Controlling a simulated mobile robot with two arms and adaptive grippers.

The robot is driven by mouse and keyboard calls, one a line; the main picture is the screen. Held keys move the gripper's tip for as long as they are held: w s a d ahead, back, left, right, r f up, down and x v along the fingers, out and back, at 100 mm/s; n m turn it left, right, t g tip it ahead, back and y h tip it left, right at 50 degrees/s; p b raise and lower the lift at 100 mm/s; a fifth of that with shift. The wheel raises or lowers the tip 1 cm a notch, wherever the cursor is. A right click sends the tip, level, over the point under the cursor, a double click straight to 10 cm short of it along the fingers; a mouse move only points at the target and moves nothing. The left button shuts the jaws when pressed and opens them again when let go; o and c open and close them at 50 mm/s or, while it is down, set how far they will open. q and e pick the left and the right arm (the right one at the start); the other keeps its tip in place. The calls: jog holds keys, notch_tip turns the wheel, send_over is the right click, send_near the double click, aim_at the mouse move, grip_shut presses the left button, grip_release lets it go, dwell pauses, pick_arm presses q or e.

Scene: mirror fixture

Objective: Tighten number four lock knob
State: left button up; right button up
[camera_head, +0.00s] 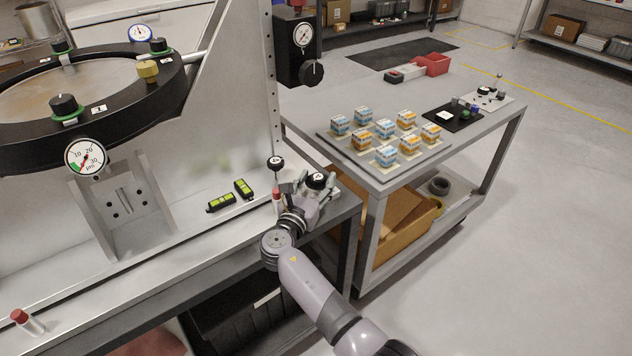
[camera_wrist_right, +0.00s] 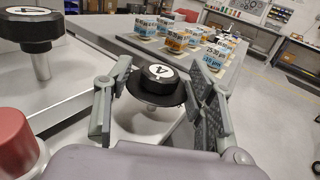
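A black lock knob marked 4 (camera_head: 316,180) stands near the right end of the fixture's front ledge. It shows in the right wrist view as a black knob (camera_wrist_right: 158,80) with a wide round flange and a white numbered cap. My right gripper (camera_head: 318,188) is around this knob, with one finger on each side. In the right wrist view the fingers look spread, with the knob between them; firm contact does not show. A second black knob (camera_head: 275,162) on a silver stem stands just to the left. My left gripper is not in view.
A red-capped post (camera_head: 276,194) stands close beside the right gripper. The round mirror fixture with a dial gauge (camera_head: 87,158) is at left. A grey table (camera_head: 470,150) with several small boxes is at right.

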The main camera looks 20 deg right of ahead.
aim_at(316, 179)
jog(key=shift+r, duration=0.2)
notch_tip(316, 179, up, 10)
jog(key=shift+f, duration=0.15)
dwell(0.4)
